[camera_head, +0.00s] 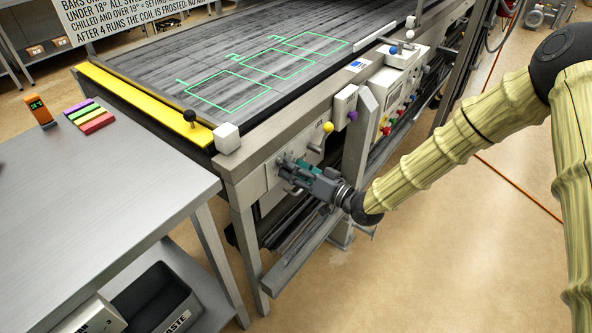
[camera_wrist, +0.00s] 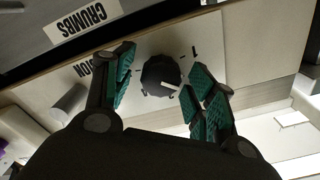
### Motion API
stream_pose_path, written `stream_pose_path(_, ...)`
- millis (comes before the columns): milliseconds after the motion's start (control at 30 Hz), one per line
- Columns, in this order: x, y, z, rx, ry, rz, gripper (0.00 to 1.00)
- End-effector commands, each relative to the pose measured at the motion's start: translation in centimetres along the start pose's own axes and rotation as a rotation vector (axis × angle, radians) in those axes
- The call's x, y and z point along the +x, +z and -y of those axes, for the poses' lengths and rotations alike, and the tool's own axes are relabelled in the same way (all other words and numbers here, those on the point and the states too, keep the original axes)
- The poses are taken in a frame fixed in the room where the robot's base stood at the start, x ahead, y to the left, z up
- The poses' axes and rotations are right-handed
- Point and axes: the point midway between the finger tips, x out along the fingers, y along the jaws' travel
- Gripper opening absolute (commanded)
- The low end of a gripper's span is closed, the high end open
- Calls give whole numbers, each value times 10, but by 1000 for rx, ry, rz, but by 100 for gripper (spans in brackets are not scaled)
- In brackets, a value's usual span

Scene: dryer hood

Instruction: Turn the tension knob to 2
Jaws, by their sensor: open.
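The tension knob (camera_wrist: 158,76) is dark and round, with a white pointer line, on a pale panel (camera_wrist: 225,55) in the wrist view. Its pointer slants toward the lower right of that picture. The panel's partly hidden tension label is upside down. My gripper (camera_wrist: 163,72) is open, its green-padded fingers on either side of the knob; I cannot tell whether they touch it. In the head view my gripper (camera_head: 284,168) is at the machine's front panel and hides the knob.
A yellow-ball lever (camera_head: 328,127) and a purple knob (camera_head: 352,115) sit close to the right of my gripper. A grey post (camera_head: 358,145) stands beside them. A steel table (camera_head: 95,195) is at the left. A crumbs label (camera_wrist: 82,24) shows near the panel.

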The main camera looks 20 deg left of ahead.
Motion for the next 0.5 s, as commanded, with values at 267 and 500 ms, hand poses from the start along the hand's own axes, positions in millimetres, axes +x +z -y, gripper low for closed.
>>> stream_pose_path(267,-8,-1,0,-1,0,-1,56)
stream_pose_path(500,-46,0,0,2,1,0,56)
